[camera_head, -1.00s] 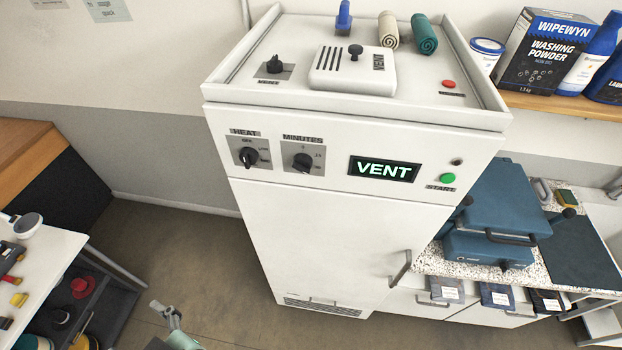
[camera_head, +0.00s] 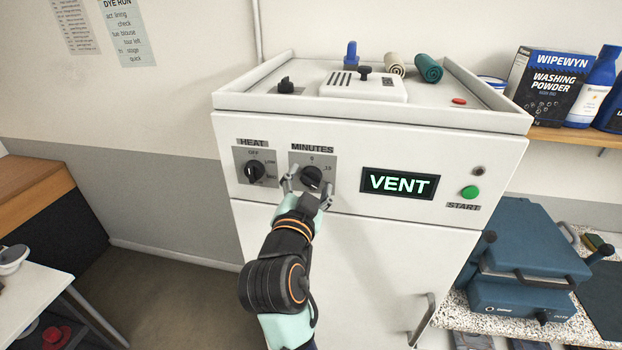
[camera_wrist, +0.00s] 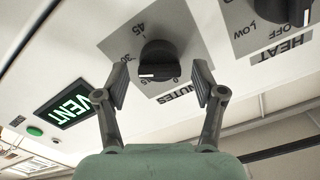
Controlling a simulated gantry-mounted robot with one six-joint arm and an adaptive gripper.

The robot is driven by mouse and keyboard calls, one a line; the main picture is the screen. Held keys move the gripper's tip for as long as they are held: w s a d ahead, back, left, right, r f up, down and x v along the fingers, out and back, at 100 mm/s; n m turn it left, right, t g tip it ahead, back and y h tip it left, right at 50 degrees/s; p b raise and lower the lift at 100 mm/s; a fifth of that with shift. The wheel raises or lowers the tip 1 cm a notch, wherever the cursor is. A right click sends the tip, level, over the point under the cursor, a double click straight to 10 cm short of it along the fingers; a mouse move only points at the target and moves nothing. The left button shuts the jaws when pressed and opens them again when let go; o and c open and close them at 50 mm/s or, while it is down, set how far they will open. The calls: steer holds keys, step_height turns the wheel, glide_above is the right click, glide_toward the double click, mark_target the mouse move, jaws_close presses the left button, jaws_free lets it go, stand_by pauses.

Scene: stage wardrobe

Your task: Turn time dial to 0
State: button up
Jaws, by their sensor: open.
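The MINUTES dial (camera_head: 311,177) is a black knob on a grey plate on the white cabinet's front. In the head view, 0 is printed above it and 15 to its upper right. My gripper (camera_head: 307,188) is open at the dial, fingers on either side. The wrist view shows the black dial (camera_wrist: 158,58) between and beyond the open fingertips of my gripper (camera_wrist: 160,84). A white mark shows on the knob's lower edge there, with 30 and 45 printed to its left and upper left.
The HEAT dial (camera_head: 254,171) sits close left of the MINUTES dial. To the right are the lit VENT display (camera_head: 400,184) and the green START button (camera_head: 470,192). A door handle (camera_head: 421,320) sticks out below.

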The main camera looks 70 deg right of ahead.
steer(key=shift+w+d, duration=0.1)
steer(key=shift+d, duration=0.4)
steer(key=c, duration=1.1)
steer(key=shift+c, duration=0.2)
